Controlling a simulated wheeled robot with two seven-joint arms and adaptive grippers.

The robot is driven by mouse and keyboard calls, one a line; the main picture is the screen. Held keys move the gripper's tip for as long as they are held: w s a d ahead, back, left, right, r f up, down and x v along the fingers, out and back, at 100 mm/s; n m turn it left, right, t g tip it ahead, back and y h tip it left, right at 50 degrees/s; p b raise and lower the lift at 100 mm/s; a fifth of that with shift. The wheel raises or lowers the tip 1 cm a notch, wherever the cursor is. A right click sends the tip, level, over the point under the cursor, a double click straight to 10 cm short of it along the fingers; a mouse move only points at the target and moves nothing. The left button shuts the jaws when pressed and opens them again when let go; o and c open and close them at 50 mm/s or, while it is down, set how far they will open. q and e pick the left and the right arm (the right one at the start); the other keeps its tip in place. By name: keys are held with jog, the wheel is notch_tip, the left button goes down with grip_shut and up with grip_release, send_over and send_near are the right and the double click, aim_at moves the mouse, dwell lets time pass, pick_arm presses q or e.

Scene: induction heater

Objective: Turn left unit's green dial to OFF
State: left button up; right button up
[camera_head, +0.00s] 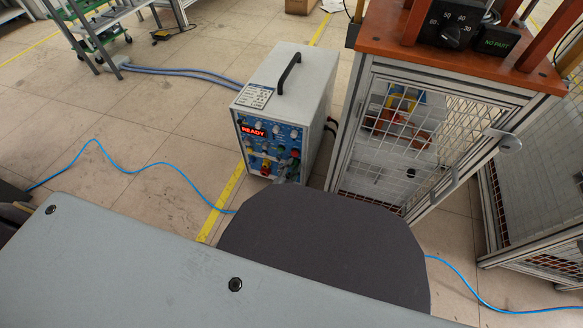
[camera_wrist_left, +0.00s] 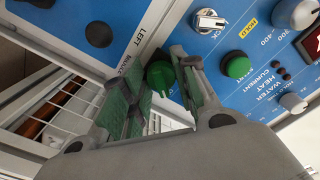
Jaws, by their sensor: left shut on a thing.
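The unit (camera_head: 308,85) is a grey box with a black handle and a blue front panel; it stands on the floor in the head view. Its red display reads READY. In the wrist view a green dial (camera_wrist_left: 160,74) sits near the panel's edge, beside a strip with the word LEFT. My left gripper (camera_wrist_left: 160,68) is shut on this dial, with its green-padded fingers on either side. In the head view the left gripper (camera_head: 289,168) is small and dark at the panel's lower right. The dial's pointer and markings are hidden. My right gripper is not in view.
A mesh-sided cage (camera_head: 400,145) with an orange top stands right of the unit. Floor left of the unit is mostly clear, with a blue cable (camera_head: 120,168).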

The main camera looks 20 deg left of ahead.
pick_arm(q)
jog(key=shift+d+n, duration=0.15)
jog(key=shift+n, duration=4)
jog(key=shift+d+n, duration=0.15)
jog(key=shift+n, duration=4)
jog(key=o, duration=1)
jog(key=shift+s+a, duration=0.1)
jog(key=shift+s, duration=3.65)
